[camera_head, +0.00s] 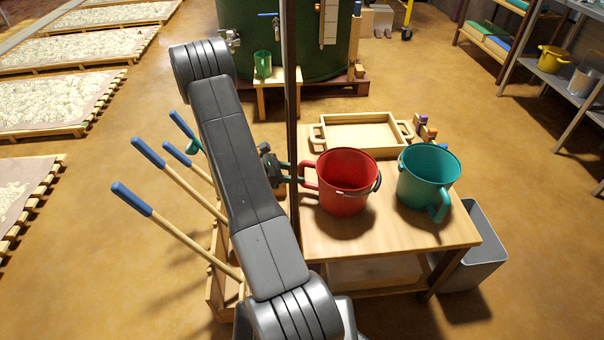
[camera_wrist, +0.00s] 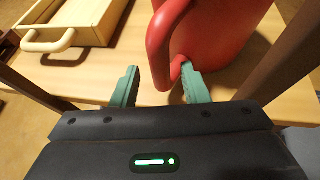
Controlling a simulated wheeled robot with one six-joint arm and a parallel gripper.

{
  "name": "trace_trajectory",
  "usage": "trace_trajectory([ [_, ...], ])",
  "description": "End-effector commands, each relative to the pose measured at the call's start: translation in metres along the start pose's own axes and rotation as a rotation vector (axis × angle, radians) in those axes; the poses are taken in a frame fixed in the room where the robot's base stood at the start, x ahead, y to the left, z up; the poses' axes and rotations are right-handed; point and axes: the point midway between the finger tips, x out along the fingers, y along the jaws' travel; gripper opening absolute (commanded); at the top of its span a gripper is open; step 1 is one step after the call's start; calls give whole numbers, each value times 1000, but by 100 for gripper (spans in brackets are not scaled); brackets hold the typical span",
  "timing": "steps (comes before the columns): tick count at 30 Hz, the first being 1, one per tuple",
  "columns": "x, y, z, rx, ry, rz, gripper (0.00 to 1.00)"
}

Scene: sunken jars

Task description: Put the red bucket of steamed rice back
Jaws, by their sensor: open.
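The red bucket (camera_head: 346,190) stands upright on the wooden table (camera_head: 395,236), left of a teal bucket (camera_head: 428,178). Its inside looks red; I cannot make out any rice. My gripper (camera_head: 285,172) is at the bucket's left side, by its side handle. In the wrist view, my gripper (camera_wrist: 160,86) has its two green fingers apart, with the handle of the red bucket (camera_wrist: 215,40) between them or just beyond their tips. I cannot tell whether a finger touches it. A dark post hides part of my wrist in the head view.
A wooden tray (camera_head: 362,134) lies at the table's back. The dark upright post (camera_head: 292,90) stands close to my arm. Blue-handled tools (camera_head: 165,215) lean in a wooden rack at left. A grey bin (camera_head: 478,250) stands right of the table. The table's front is clear.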

Motion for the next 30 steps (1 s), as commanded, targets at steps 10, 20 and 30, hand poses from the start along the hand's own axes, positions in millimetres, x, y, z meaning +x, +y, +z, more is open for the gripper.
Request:
trace_trajectory([
  [10, -69, 1, 1, 1, 0, 4, 41],
  [20, -86, 0, 0, 0, 0, 0, 41],
  [30, -85, 0, 0, 0, 0, 0, 41],
])
